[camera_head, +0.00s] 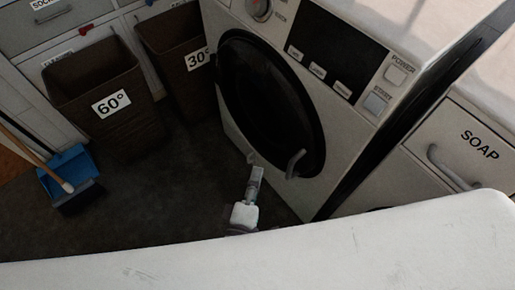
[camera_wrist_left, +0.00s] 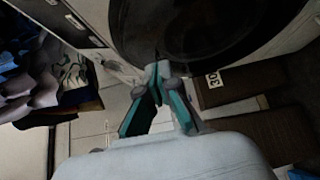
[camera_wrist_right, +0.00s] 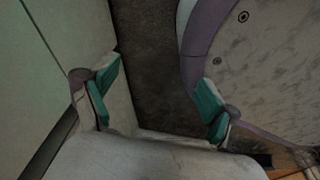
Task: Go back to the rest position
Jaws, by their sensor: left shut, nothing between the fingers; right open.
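My left gripper (camera_head: 254,178) is in front of the lower part of the washing machine (camera_head: 225,125). Its fingers are shut, with nothing between them. In the left wrist view, the fingertips (camera_wrist_left: 158,72) meet just below the dark round door (camera_wrist_left: 190,30). In the head view, the door (camera_head: 262,100) looks closed, and its grey handle (camera_head: 295,163) is to the right of the gripper. I cannot tell whether they touch. My right gripper (camera_wrist_right: 158,82) shows only in the right wrist view, open and empty, with dark floor beyond it.
Brown baskets marked 60° (camera_head: 90,80) and 30° (camera_head: 172,35) stand left of the machine. A blue dustpan (camera_head: 72,165) and a broom lie at the far left. A SOAP drawer (camera_head: 470,140) is at the right. Dark floor (camera_head: 150,200) is clear between.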

